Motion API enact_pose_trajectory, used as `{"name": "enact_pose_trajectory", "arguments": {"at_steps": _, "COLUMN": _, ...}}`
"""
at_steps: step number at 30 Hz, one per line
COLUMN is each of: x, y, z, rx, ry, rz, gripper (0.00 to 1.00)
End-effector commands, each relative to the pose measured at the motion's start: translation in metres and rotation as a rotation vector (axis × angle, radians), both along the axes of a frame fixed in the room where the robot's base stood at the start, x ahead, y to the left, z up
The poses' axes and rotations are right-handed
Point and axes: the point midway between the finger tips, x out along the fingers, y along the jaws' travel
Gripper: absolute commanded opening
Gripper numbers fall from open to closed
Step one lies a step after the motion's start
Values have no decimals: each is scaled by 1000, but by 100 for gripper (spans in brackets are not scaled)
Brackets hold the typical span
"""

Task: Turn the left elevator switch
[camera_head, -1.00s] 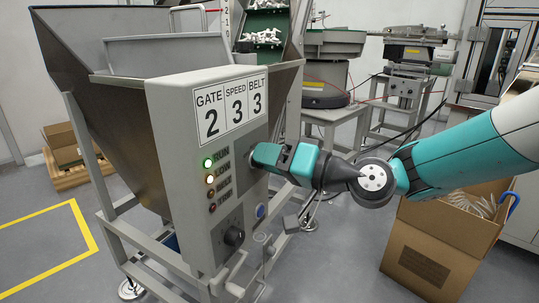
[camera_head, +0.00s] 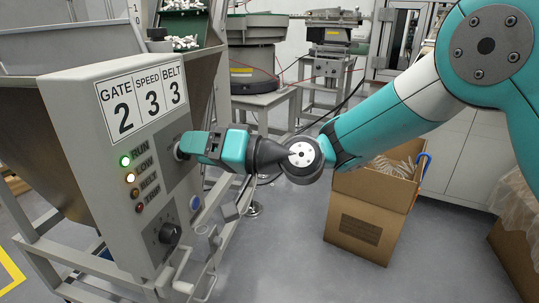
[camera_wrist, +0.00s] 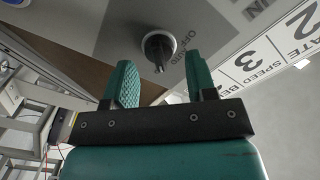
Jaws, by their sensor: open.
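A grey control panel (camera_head: 85,150) fills the left of the head view. My gripper (camera_head: 186,147) is at its upper right face, beside a dark round switch (camera_head: 180,153) that it partly hides. In the wrist view the switch (camera_wrist: 158,46) is a black knob with a light ring, next to "OFF" and "AUTO" lettering. My two teal fingers (camera_wrist: 161,80) are open and spread, with the knob ahead of the gap between them. The knob appears beyond the fingertips, not gripped. I cannot tell which switch the task calls left.
Indicator lamps (camera_head: 131,177) line the panel's left side. A metal handle (camera_head: 182,284) sticks out at the bottom. A cardboard box (camera_head: 362,220) stands on the floor to the right.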

Motion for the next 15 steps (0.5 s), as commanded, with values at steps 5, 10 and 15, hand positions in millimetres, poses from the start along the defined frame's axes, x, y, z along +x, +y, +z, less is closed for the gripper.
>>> {"name": "enact_pose_trajectory", "arguments": {"at_steps": 5, "x": -4, "y": -37, "z": 0, "rx": -1, "ry": 5, "rz": -6, "gripper": 52}}
{"name": "enact_pose_trajectory", "arguments": {"at_steps": 10, "x": -11, "y": -81, "z": 0, "rx": 0, "ry": 5, "rz": -8, "gripper": 52}}
{"name": "enact_pose_trajectory", "arguments": {"at_steps": 15, "x": -17, "y": -122, "z": -1, "rx": -1, "ry": 5, "rz": -6, "gripper": 52}}
